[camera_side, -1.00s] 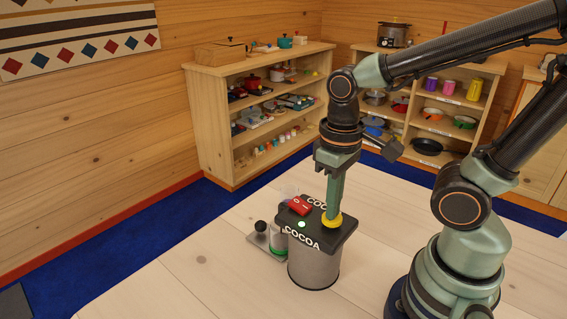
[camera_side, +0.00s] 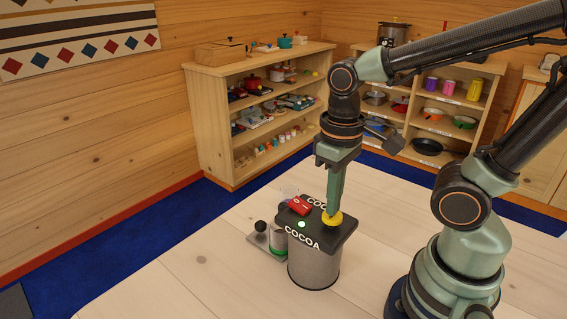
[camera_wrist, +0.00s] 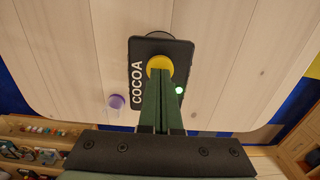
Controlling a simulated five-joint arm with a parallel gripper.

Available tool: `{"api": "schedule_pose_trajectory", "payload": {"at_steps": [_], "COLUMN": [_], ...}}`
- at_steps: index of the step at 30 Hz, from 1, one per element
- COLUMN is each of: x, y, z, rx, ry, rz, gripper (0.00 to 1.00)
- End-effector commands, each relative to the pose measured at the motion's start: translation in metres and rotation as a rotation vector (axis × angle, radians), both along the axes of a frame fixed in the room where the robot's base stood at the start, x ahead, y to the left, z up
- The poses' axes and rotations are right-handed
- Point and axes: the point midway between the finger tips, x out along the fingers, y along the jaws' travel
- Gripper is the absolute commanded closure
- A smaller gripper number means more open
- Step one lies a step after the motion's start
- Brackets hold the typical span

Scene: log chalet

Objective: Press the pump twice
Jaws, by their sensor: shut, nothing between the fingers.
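A grey canister with a dark lid (camera_side: 316,243) marked COCOA stands upright on the pale table. The round yellow pump top (camera_side: 332,221) is on the lid's right side. My gripper (camera_side: 332,212) is shut and empty, pointing down with its tips at the yellow top, apparently touching it. In the wrist view the yellow top (camera_wrist: 157,63) shows just beyond my fingertips (camera_wrist: 161,72), which hide part of it.
A small device with a black knob (camera_side: 260,226) on a grey plate stands left of the canister. A purple-topped clear cup (camera_wrist: 116,101) is beside the lid. The pale table (camera_side: 190,270) is clear at front left. Shelves (camera_side: 255,120) stand behind.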

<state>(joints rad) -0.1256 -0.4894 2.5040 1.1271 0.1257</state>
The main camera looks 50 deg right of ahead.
Motion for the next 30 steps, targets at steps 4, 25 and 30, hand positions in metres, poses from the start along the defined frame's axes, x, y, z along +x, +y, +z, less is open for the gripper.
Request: {"api": "schedule_pose_trajectory", "payload": {"at_steps": [4, 25, 30], "x": [0.000, 0.000, 0.000], "y": [0.000, 0.000, 0.000], "z": [-0.003, -0.016, -0.019], "rx": [0.000, 0.000, 0.000], "ry": [0.002, 0.002, 0.004], "rz": [0.000, 0.000, 0.000], "gripper": [1.00, 1.00, 1.00]}}
